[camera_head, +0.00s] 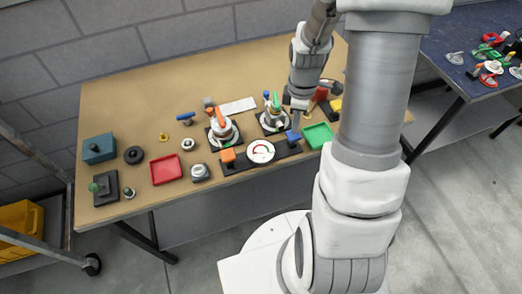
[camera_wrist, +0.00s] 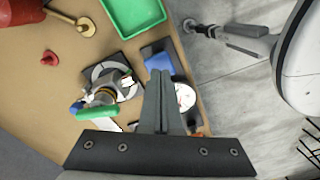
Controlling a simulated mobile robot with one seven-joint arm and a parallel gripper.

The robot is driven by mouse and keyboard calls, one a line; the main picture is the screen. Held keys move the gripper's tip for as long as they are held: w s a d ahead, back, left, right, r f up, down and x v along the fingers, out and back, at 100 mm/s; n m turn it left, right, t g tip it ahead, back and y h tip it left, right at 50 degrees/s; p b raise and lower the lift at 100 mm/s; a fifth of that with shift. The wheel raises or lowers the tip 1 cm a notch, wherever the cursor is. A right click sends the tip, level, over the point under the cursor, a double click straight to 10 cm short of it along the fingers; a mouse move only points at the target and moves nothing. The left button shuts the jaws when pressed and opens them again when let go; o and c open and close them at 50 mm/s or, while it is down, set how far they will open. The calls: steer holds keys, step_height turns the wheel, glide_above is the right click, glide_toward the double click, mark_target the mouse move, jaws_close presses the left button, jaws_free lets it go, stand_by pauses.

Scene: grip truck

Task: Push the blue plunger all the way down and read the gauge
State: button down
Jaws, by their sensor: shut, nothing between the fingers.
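The blue plunger (camera_head: 293,136) is a block at the right end of a dark base (camera_head: 240,164). The round white gauge (camera_head: 261,151) sits mid-base, with red and green marks on its dial. An orange plunger (camera_head: 228,156) is at the left end. My gripper (camera_head: 296,112) points down just above and behind the blue plunger. In the wrist view my gripper (camera_wrist: 163,73) is shut and empty, its fingertips overlapping the edge of the blue plunger (camera_wrist: 157,62). I cannot tell whether they touch it. The fingers partly hide the gauge (camera_wrist: 186,96), and its needle reading is too small to make out.
A green tray (camera_head: 318,135) lies right of the base. A clamp fixture with a green handle (camera_head: 274,118) stands behind it, another with an orange handle (camera_head: 222,128) to the left. A red tray (camera_head: 165,169) lies further left. The table's front edge is close to the base.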

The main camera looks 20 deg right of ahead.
steer(key=shift+r+p, duration=1.9)
steer(key=shift+r, duration=0.6)
steer(key=s+a+r+m+t, duration=0.1)
steer(key=a+r+m, duration=0.2)
steer(key=r, duration=0.4)
steer(key=s+a+r+m+t, duration=0.2)
steer(key=r+m, duration=0.1)
steer(key=r, duration=0.4)
steer(key=s+a+r+m+t, duration=0.2)
steer(key=s+a+r+m, duration=0.3)
steer(key=s+r, duration=0.4)
steer(key=shift+s+a+r+m+t, duration=0.2)
steer(key=shift+a+r+m+t, duration=0.15)
steer(key=shift+m, duration=0.35)
